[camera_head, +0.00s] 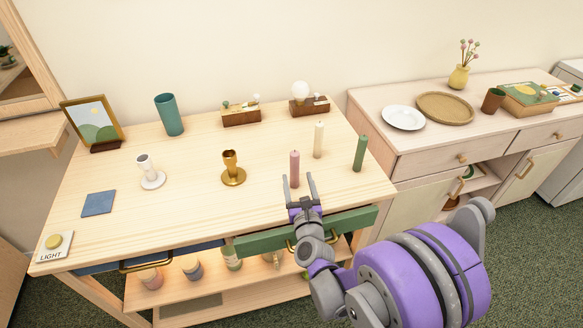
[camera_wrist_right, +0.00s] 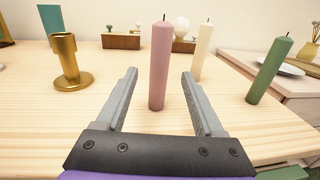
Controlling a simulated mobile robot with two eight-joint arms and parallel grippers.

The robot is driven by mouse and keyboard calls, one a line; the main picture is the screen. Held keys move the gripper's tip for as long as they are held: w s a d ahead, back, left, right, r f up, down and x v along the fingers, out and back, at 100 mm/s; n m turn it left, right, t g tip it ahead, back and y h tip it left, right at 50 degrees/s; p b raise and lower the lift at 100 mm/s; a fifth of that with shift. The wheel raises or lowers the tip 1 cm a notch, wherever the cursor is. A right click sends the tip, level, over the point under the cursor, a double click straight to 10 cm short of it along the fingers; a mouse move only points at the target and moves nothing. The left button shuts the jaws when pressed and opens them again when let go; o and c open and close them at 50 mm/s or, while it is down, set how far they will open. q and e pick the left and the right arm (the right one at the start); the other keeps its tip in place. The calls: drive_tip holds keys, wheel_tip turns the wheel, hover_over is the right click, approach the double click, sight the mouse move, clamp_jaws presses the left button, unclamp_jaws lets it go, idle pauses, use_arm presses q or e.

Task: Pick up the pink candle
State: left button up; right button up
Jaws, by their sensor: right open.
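The pink candle (camera_head: 294,168) stands upright on the wooden table (camera_head: 195,208), near its front right. In the right wrist view the pink candle (camera_wrist_right: 160,66) stands between and just beyond the two fingers. My right gripper (camera_head: 299,180) is open and reaches in from the front of the table; it also shows in the right wrist view (camera_wrist_right: 160,88). A green candle (camera_head: 360,153) stands further right. My left gripper is not in view.
A brass candle holder (camera_head: 231,169) and a white candle holder (camera_head: 150,172) stand to the left. A teal cup (camera_head: 168,115), a picture frame (camera_head: 93,122) and two wooden boxes are at the back. A green drawer (camera_head: 262,241) sticks out under my right arm.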

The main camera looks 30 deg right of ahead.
drive_tip(key=x, duration=0.8)
drive_tip(key=shift+w+d+f, duration=0.15)
drive_tip(key=shift+w+f, duration=0.1)
drive_tip(key=shift+w, duration=0.15)
clamp_jaws()
